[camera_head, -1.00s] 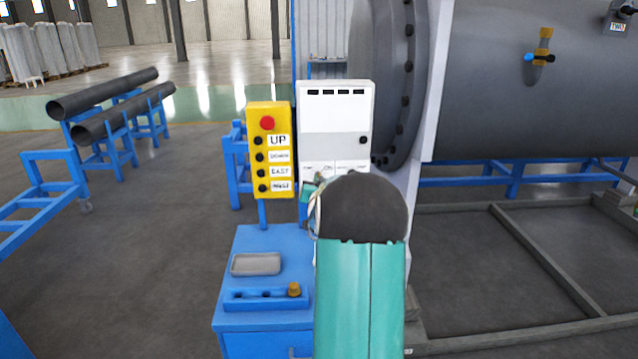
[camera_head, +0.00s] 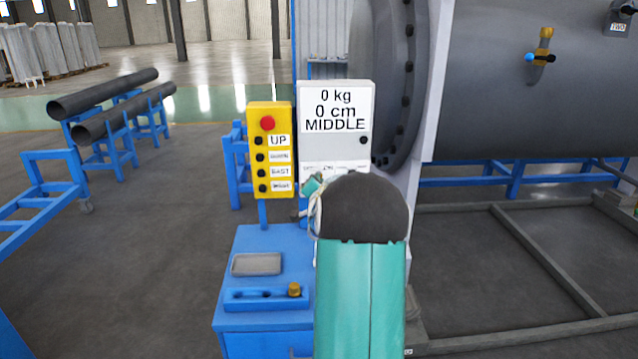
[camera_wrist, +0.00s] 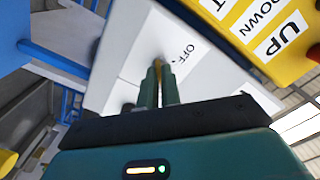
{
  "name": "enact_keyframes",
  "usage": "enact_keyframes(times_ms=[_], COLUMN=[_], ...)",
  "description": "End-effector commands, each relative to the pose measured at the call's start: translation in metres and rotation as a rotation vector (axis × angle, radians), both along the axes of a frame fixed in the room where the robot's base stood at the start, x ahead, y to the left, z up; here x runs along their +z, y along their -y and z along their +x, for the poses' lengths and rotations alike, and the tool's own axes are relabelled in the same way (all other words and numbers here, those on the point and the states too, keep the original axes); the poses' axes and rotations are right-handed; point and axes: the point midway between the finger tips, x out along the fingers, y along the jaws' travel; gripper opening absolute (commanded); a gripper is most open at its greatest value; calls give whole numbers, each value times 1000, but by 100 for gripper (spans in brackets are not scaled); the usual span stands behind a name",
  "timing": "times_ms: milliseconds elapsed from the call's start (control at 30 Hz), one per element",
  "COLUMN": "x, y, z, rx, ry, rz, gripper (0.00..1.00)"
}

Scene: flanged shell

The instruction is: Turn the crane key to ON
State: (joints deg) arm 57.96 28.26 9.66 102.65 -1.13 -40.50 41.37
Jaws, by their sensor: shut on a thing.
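The white crane control box (camera_head: 334,150) stands behind my arm in the head view. Its display (camera_head: 335,110) reads "0 kg", "0 cm" and "MIDDLE". In the wrist view the white panel (camera_wrist: 130,62) fills the middle, with an "OFF" label (camera_wrist: 188,52) beside my fingers. My gripper (camera_wrist: 158,88) is shut on the crane key (camera_wrist: 157,68), a thin yellowish piece between the fingers at the panel. The ON label cannot be made out; my gripper covers part of the panel. In the head view my arm hides most of the key area.
A yellow pendant (camera_head: 269,150) with a red button and labelled buttons stands just left of the box. A blue cabinet (camera_head: 262,325) with a grey tray (camera_head: 257,264) is below. A large grey flanged shell (camera_head: 530,90) is at right.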

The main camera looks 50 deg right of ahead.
Motion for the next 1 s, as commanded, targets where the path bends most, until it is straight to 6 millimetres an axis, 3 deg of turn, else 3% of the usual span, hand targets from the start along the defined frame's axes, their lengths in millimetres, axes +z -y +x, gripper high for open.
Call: enact_keyframes(times_ms=[267,400,767,1000], x=[1,1,1,1], y=[0,0,-3,-31], z=[0,0,-3,-26], rx=[-1,-1,-1,1], ry=[2,1,0,-2], rz=[-2,-2,-1,-3], gripper=[0,27,27,27])
